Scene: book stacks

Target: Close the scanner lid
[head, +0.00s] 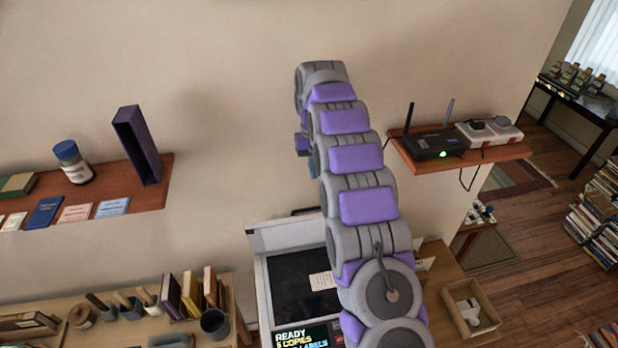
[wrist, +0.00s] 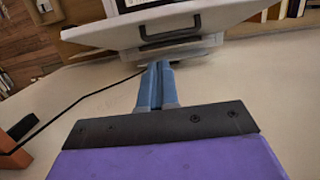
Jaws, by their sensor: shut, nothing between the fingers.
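The scanner (head: 262,290) stands below my arm in the head view, with its dark glass bed uncovered and a white slip of paper on it. Its pale lid (head: 285,236) is raised at the back, near the wall. A dark handle (head: 305,211) shows at the lid's upper edge. In the wrist view the white lid (wrist: 225,18) and its dark handle (wrist: 170,28) are ahead of my gripper (wrist: 156,66). The blue fingers are shut together and empty, apparently short of the handle. In the head view my arm mostly hides the gripper and covers the scanner's right side.
A wall shelf (head: 515,152) with a black router (head: 436,143) is right of my arm. Another shelf (head: 152,193) at left holds a purple box (head: 138,145) and a jar (head: 73,162). A wooden tray (head: 484,320) lies right of the scanner. A black cable (wrist: 85,100) crosses the wrist view.

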